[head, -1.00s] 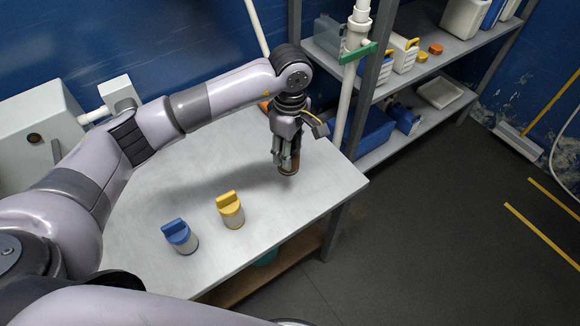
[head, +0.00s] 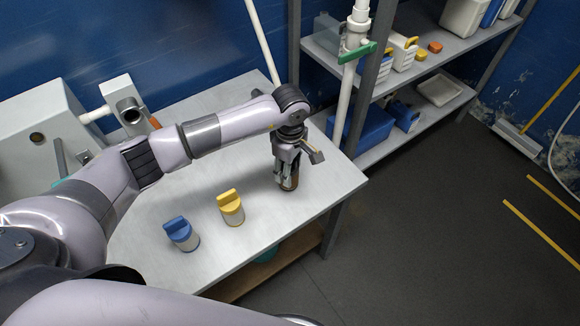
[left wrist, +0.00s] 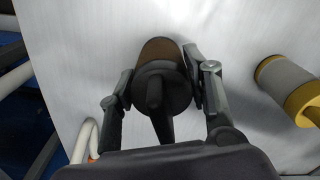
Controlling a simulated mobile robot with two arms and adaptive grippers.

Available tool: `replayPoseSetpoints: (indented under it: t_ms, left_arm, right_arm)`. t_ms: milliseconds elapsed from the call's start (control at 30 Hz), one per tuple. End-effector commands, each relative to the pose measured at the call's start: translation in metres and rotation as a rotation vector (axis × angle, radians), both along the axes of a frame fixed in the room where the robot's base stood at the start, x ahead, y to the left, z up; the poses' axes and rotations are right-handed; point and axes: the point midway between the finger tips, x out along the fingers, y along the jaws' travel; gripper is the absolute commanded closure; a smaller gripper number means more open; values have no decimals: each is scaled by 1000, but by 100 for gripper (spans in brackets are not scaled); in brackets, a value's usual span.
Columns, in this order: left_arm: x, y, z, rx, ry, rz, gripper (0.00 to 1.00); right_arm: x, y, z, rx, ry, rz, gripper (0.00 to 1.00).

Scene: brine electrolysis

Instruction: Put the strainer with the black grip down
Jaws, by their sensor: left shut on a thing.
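My left gripper (head: 287,174) points down over the right part of the grey table (head: 330,180). It is shut on the strainer with the black grip, whose brown body (head: 291,184) shows below the fingers. In the left wrist view the black grip (left wrist: 155,95) lies between the two fingers, with the brown body (left wrist: 160,50) beyond it. The strainer looks upright and at or very close to the table top; I cannot tell whether it touches. My right gripper is not in view.
A strainer with a yellow grip (head: 230,208) and one with a blue grip (head: 181,234) stand on the table, left of my gripper. A white pipe (head: 346,100) rises behind the table. A shelf (head: 450,50) with containers stands at the back right.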

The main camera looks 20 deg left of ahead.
Motion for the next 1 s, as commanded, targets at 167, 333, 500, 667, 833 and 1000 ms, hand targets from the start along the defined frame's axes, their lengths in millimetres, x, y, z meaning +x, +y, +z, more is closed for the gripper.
replayPoseSetpoints:
  t_ms: [167,333,500,667,833,1000]
  left_arm:
    - [0,0,-1,0,0,0,46]
    - [0,0,-1,0,0,0,35]
    - [0,0,-1,0,0,0,35]
    - [0,0,1,0,0,0,35]
    - [2,0,17,-2,-6,-1,35]
    - [1,0,53,-1,-6,-2,35]
  right_arm:
    - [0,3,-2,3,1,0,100]
    - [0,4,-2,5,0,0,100]
    - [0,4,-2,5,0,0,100]
    - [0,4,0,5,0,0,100]
    - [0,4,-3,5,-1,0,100]
    - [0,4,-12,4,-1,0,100]
